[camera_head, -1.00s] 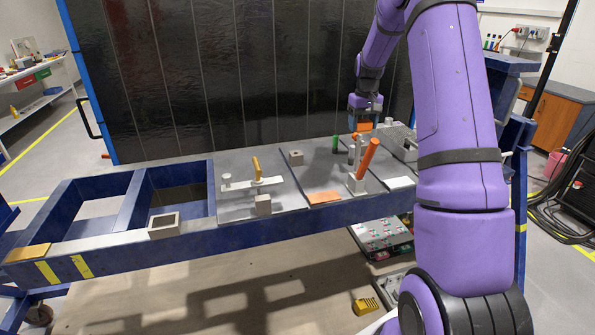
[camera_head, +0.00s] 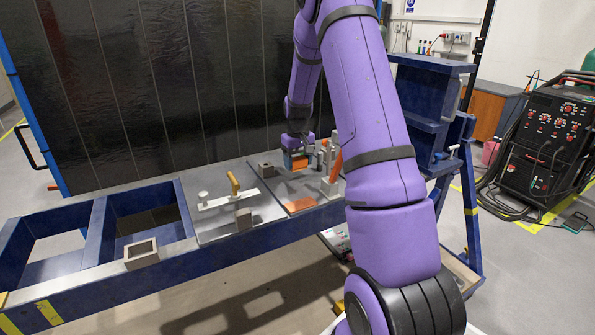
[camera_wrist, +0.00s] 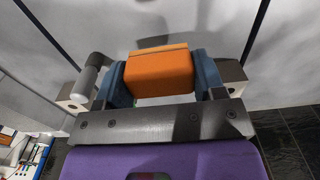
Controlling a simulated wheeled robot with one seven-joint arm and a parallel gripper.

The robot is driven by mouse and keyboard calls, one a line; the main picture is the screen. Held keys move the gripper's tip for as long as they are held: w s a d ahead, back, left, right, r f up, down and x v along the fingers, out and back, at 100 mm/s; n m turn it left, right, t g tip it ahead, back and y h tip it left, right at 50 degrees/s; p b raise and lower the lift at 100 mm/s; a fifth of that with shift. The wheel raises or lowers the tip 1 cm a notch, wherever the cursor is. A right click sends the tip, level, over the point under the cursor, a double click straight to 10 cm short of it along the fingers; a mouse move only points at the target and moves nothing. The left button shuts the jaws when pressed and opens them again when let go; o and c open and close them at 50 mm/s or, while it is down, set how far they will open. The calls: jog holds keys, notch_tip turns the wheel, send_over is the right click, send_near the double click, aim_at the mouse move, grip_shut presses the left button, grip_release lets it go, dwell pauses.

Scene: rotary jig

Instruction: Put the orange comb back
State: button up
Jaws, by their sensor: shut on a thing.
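My gripper (camera_head: 296,161) is shut on an orange block (camera_head: 299,162), which I take to be the orange comb, above the back right part of the grey table plate. In the wrist view, the orange block (camera_wrist: 160,75) sits between the two blue fingertips of my gripper (camera_wrist: 161,80). No comb teeth show on the visible faces. A thin line runs along its upper edge. I cannot tell how high it is above the plate. A flat orange plate (camera_head: 300,205) lies near the front edge.
A clamp with an upright orange handle (camera_head: 334,168) stands close right of my gripper. A yellow-handled clamp (camera_head: 233,184) and a small grey block (camera_head: 266,170) are to the left. A square grey tube (camera_head: 141,255) rests on the blue frame (camera_head: 70,290). My arm hides the right side.

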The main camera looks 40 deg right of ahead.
aim_at(298, 169)
jog(key=shift+f, duration=1.7)
jog(key=o, duration=1)
jog(key=shift+f, duration=0.15)
